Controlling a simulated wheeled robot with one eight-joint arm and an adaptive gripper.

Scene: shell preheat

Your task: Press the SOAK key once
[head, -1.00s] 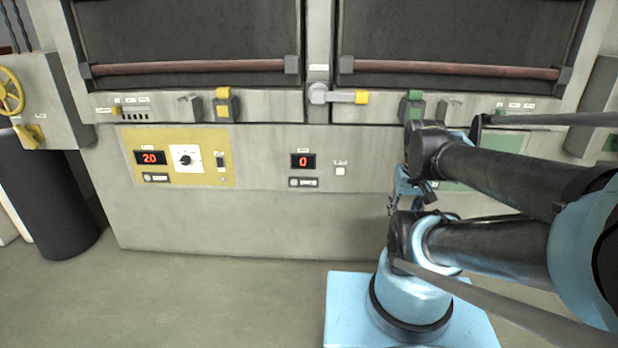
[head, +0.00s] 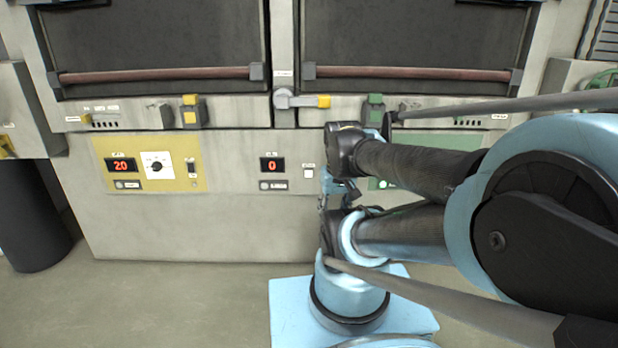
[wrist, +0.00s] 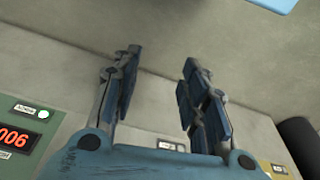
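A small white square key (head: 308,173) with a tiny label above it sits on the grey middle panel. It is right of a red display (head: 272,165) reading 0. The label is too blurred to confirm as SOAK. My gripper (wrist: 162,56) is open in the wrist view, with nothing between its fingertips. A small white patch (wrist: 170,146) shows between the finger bases; I cannot tell whether it is the key. In the head view, my gripper (head: 330,188) is just right of and below the key, mostly hidden by my arm.
A green panel (wrist: 50,130) with a red display and lit button shows in the wrist view. A lever with a yellow end (head: 323,101) is above. Door handles (head: 155,74) project higher up.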

